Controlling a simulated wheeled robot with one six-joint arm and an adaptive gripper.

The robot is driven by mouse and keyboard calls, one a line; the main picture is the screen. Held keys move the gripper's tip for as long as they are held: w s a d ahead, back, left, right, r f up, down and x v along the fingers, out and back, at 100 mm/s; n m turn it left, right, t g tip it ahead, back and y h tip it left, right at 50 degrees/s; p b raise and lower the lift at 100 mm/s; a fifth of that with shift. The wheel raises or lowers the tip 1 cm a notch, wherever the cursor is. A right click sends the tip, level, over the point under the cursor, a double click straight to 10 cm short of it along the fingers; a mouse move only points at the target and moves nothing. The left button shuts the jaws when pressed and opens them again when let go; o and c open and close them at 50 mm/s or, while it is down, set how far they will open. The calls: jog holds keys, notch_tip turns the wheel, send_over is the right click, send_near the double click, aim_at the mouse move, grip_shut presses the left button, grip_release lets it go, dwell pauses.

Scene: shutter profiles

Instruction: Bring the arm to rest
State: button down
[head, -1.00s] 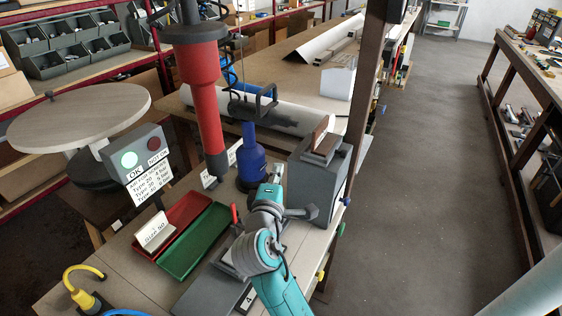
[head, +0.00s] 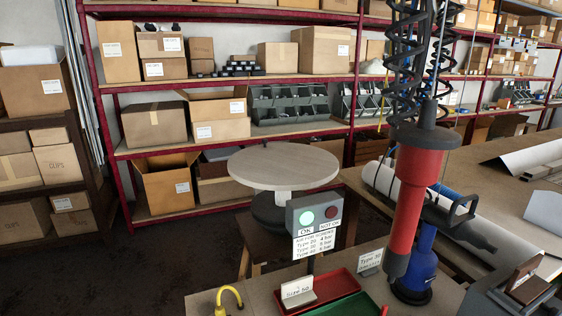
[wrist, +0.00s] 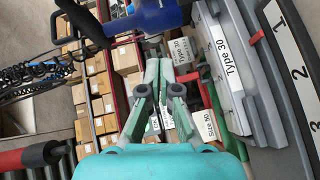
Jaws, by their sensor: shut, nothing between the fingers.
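My gripper (wrist: 158,66) shows in the wrist view with its two green-grey fingers drawn together and nothing held between them. My arm and gripper are out of the head view. In the wrist view, a blue body with a dark handle (wrist: 145,20) lies beyond the fingertips at the top. A "Type 30" label (wrist: 228,62) on a grey block is right of the fingers, and a "Size 50" label (wrist: 209,126) is lower right. I cannot tell how far the fingers are from these.
In the head view, a red hanging tool (head: 418,185) and a blue one (head: 422,262) stand over the bench. A box with OK and NOT OK lamps (head: 314,212), a red tray (head: 330,286) and a round table (head: 283,165) are nearby. Shelves with cartons (head: 220,120) fill the back.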

jog(key=s+a+f+y, duration=0.1)
jog(key=s+f, duration=0.1)
jog(key=s, duration=0.1)
jog(key=s+a+f+y, duration=0.2)
jog(key=s, duration=0.1)
jog(key=s+a+f+y, duration=0.1)
jog(key=s+a+f, duration=0.1)
jog(key=s+f, duration=0.1)
jog(key=shift+a+f+m+y, duration=0.1)
jog(key=shift+m+y, duration=0.2)
jog(key=s+a+r+m+y, duration=0.1)
jog(key=s+m, duration=0.3)
jog(key=s, duration=0.8)
jog(key=s+a+r+m+y, duration=0.1)
jog(key=s+a+m+y, duration=0.2)
jog(key=s, duration=0.8)
jog(key=shift+s+a+m+t, duration=0.3)
jog(key=shift+s+a+m, duration=0.1)
jog(key=shift+a+m, duration=0.5)
